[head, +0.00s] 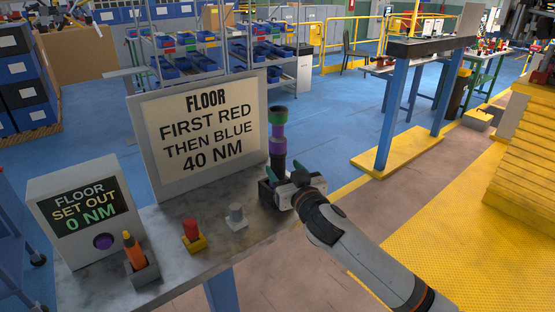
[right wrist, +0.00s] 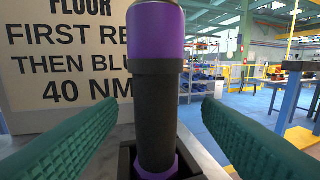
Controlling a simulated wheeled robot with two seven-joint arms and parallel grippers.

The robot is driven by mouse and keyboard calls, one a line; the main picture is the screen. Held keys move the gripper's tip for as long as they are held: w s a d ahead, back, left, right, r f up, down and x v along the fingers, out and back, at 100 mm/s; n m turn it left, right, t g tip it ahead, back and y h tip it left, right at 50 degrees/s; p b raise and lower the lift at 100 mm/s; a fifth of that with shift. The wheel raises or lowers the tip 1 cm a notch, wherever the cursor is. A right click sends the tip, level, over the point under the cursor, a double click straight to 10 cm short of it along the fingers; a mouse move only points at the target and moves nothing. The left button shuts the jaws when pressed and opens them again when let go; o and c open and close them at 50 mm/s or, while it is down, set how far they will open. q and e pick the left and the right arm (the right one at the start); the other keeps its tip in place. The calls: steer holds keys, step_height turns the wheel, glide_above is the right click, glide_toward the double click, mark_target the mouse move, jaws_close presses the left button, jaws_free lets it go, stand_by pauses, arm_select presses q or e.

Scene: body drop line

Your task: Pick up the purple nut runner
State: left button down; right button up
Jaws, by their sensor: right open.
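The purple nut runner (head: 279,142) stands upright in a dark holder (head: 268,192) at the right end of the grey table. It has a purple band, a black grip and a green top. In the right wrist view the nut runner (right wrist: 156,100) fills the middle, with its purple base in the holder. My right gripper (head: 281,172) is at the nut runner's black grip. Its green fingers are open, one on each side of the grip, with gaps visible in the right wrist view (right wrist: 155,130). My left gripper is not in view.
A display box (head: 85,213) shows "0 NM". An orange tool (head: 133,250), a red piece (head: 191,229) and a grey piece (head: 236,216) stand left of the holder.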

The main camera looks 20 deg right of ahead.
mark_target(275, 160)
steer(key=w, duration=0.1)
steer(key=w+p, duration=0.1)
steer(key=w, duration=0.1)
steer(key=w+p, duration=0.1)
steer(key=w, duration=0.1)
steer(key=shift+w+a+f, duration=0.1)
steer(key=shift+a+f, duration=0.05)
steer(key=shift+a, duration=0.25)
steer(key=shift+w+f, duration=0.1)
steer(key=shift+w, duration=0.3)
steer(key=shift+s, duration=0.1)
steer(key=c, duration=1.1)
jaws_close()
